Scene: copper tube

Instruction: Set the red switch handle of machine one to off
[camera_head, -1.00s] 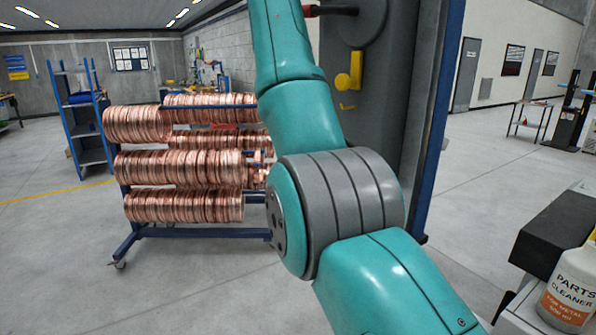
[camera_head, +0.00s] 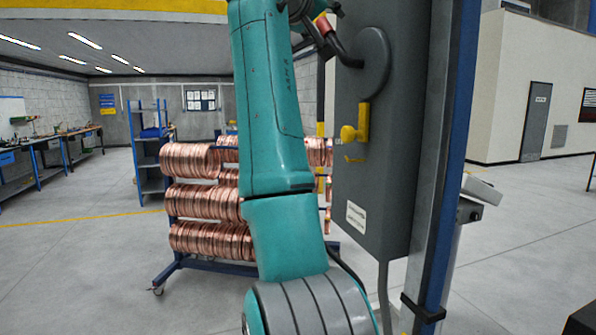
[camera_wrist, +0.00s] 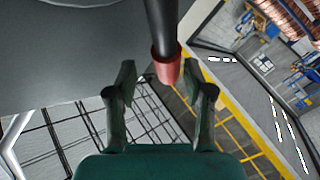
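The switch handle is a black lever with a red tip (camera_head: 323,22). It runs up and left from a round grey disc (camera_head: 374,62) on the grey machine box (camera_head: 375,185). In the wrist view the red end (camera_wrist: 167,72) points down between my two fingers, with a visible gap on both sides. My gripper (camera_wrist: 166,84) is open around the tip and not closed on it. In the head view my gripper is at the top edge beside the red tip, mostly cut off or hidden by my arm.
A yellow knob (camera_head: 357,124) sits on the box below the disc. A blue post (camera_head: 450,150) stands along the box's right side. A rack of copper coils (camera_head: 205,203) stands behind my arm. Open floor (camera_head: 90,270) lies to the left.

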